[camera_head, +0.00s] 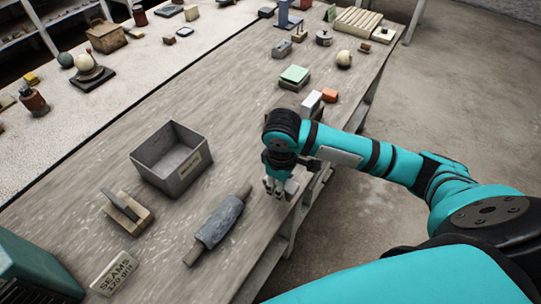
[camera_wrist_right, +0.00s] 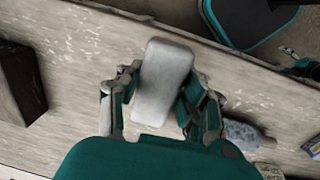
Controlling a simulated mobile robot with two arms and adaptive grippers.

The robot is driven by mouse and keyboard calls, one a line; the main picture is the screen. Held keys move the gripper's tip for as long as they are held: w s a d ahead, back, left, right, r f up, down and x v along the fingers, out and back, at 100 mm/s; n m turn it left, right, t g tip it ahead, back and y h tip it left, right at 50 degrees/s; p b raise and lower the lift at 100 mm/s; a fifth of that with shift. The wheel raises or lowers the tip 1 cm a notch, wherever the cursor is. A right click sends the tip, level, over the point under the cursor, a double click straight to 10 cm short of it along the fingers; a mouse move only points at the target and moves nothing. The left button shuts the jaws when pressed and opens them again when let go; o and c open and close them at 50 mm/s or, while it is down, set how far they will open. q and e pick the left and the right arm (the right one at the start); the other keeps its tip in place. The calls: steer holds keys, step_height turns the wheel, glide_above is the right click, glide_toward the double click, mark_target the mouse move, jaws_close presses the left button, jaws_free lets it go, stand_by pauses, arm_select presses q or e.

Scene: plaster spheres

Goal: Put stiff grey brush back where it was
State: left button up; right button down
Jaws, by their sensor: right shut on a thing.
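My right gripper (camera_head: 275,188) is low over the near right edge of the wooden bench. In the right wrist view the gripper (camera_wrist_right: 155,100) is shut on a pale grey, rounded block (camera_wrist_right: 164,75), apparently the stiff grey brush; no bristles show. In the head view only a small pale part of the brush (camera_head: 292,187) shows beside the fingers. I cannot tell whether it touches the bench.
A grey open bin (camera_head: 204,178) stands left of the gripper. Several blocks stand beyond, including a green-topped one (camera_head: 294,74).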

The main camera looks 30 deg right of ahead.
steer(key=w+d, duration=0.1)
steer(key=w, duration=0.2)
steer(key=w+d+p, duration=0.1)
steer(key=w, duration=0.2)
steer(key=w+d+f, duration=0.1)
steer(key=w, duration=0.3)
steer(key=shift+d, duration=0.2)
steer(key=shift+w+d+p, duration=0.3)
steer(key=shift+w, duration=0.55)
step_height(320, 180, down, 3)
steer(key=shift+s+r+p, duration=0.1)
steer(key=shift+p, duration=0.35)
steer(key=shift+f, duration=0.45)
steer(key=shift+f, duration=0.1)
steer(key=c, duration=0.9)
jaws_free()
steer(key=shift+o, duration=0.2)
step_height(320, 180, up, 12)
steer(key=b, duration=0.1)
steer(key=shift+s+a, duration=0.2)
steer(key=shift+a, duration=0.1)
